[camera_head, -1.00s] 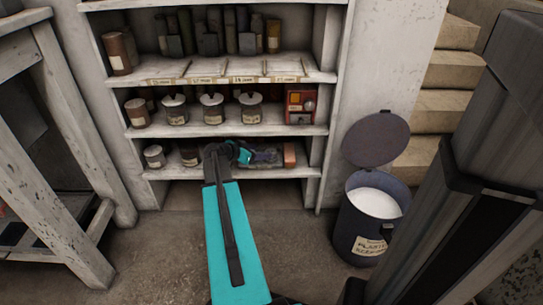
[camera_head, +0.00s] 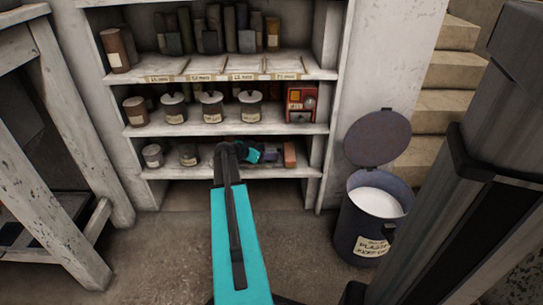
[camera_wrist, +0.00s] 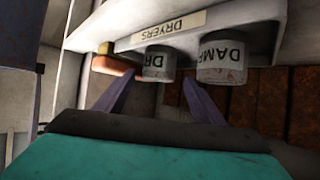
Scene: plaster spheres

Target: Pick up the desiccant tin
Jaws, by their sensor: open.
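In the wrist view, which looks upside down, a grey tin with a white label starting "DR" (camera_wrist: 158,64) is ahead of my gripper (camera_wrist: 158,78); it looks like the desiccant tin, though its full label is not readable. My two purple fingers are spread apart, with that tin beyond the gap between their tips. Nothing is held. A tin labelled "DAMP" (camera_wrist: 222,58) stands beside it. In the head view my gripper (camera_head: 268,155) is at the lowest shelf, and my arm hides things behind it.
A reddish-brown block (camera_head: 289,155) stands at the shelf's right end. Two tins, one at the far left (camera_head: 153,156) and another (camera_head: 188,155), stand left of my arm. The lowest shelf (camera_head: 200,175) has another shelf close above. A lidded bin (camera_head: 352,225) stands right.

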